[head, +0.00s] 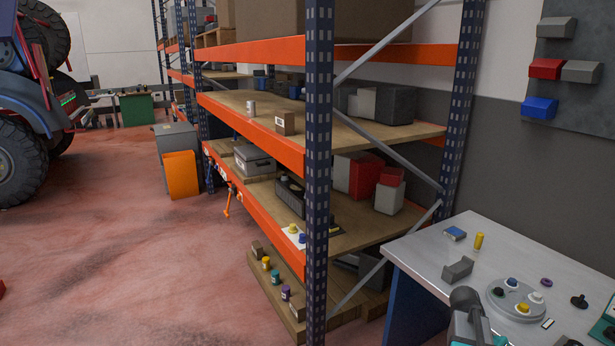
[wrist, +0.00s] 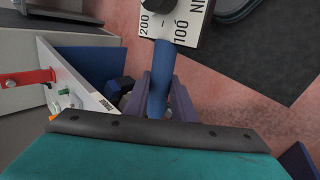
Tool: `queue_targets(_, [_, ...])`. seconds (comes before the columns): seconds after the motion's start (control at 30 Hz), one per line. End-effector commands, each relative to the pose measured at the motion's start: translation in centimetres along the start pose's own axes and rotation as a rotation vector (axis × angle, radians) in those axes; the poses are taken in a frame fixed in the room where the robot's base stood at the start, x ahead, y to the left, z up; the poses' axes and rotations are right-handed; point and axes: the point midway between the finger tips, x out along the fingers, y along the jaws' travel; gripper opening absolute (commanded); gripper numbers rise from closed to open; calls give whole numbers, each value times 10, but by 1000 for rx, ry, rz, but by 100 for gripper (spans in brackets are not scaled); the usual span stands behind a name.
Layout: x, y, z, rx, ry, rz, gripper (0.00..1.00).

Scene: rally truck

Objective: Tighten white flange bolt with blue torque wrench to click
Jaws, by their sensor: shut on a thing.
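In the wrist view a blue shaft (wrist: 159,82), which looks like the torque wrench, stands between the two dark purple-blue fingers of my gripper (wrist: 168,100). The gripper is shut on it, and the teal and black gripper body hides its near end. Its far end overlaps a white plate (wrist: 187,22) marked 200 and 100; I cannot tell if they are joined. In the head view a round grey flange (head: 513,312) lies on the bench, with a white bolt (head: 536,297) on its right side. Part of my arm shows left of the flange; the fingers and wrench are hidden there.
The light bench (head: 510,250) also holds a grey block (head: 457,270), a yellow cylinder (head: 479,240) and a dark knob-like part (head: 579,301). A tall rack (head: 318,170) stands to the left of the bench. The reddish floor (head: 110,240) is open at far left.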

Motion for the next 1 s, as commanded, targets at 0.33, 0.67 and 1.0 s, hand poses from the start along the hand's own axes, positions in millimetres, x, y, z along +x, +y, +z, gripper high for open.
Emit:
queue_targets(0.33, [-27,-44,-8,-259,200,20,0])
queue_targets(0.67, [-72,-96,-13,-622,475,46,0])
queue_targets(1.0, [-119,-140,-11,-953,729,70,0])
